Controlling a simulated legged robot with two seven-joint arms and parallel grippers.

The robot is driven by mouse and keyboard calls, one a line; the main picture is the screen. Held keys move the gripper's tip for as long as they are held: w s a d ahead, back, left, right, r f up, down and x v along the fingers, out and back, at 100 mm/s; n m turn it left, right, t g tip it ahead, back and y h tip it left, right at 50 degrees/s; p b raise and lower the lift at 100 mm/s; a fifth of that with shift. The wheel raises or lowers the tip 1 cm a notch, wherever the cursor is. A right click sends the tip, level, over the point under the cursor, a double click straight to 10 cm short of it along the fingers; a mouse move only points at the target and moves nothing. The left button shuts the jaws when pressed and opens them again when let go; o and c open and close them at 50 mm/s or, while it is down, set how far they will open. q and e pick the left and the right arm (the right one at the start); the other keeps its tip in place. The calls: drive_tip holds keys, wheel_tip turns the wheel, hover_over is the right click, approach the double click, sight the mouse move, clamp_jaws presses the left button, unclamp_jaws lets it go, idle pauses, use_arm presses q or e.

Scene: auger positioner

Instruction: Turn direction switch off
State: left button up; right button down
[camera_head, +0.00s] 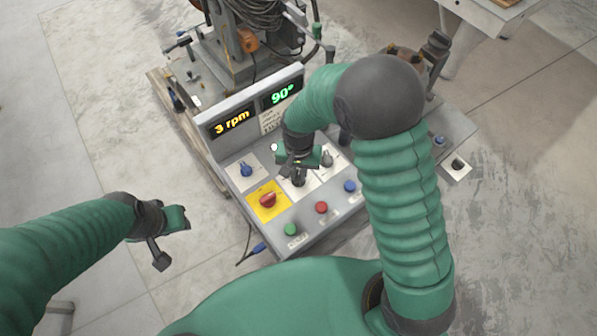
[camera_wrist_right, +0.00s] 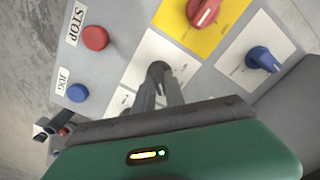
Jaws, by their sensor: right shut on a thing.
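The control panel (camera_head: 262,208) has a small dark switch knob (camera_wrist_right: 158,68) on a white plate, between the yellow plate and the other grey knob. My right gripper (camera_head: 298,179) reaches down over this plate. In the right wrist view its two dark fingers (camera_wrist_right: 161,88) are closed on the dark knob, which they partly hide. I cannot read the label of this switch. My left gripper (camera_head: 168,240) hangs over the floor, left of the panel and apart from it. Its fingers are too unclear to tell open from shut.
The panel also carries a red knob on a yellow plate (camera_head: 268,200), a blue knob (camera_head: 246,170), a grey knob (camera_head: 327,159), and green (camera_head: 290,230), red (camera_head: 321,207) and blue (camera_head: 349,186) buttons. Displays read 3 rpm (camera_head: 232,122) and 90° (camera_head: 283,95). Machinery stands behind.

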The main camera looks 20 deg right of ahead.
drive_tip(key=shift+s+a, duration=0.1)
drive_tip(key=shift+a, duration=0.05)
drive_tip(key=shift+n, duration=0.3)
drive_tip(key=n+p, duration=0.1)
drive_tip(key=n, duration=0.2)
drive_tip(key=shift+s+n+p, duration=0.15)
drive_tip(key=shift+n+p, duration=0.75)
drive_tip(key=shift+n, duration=1.7)
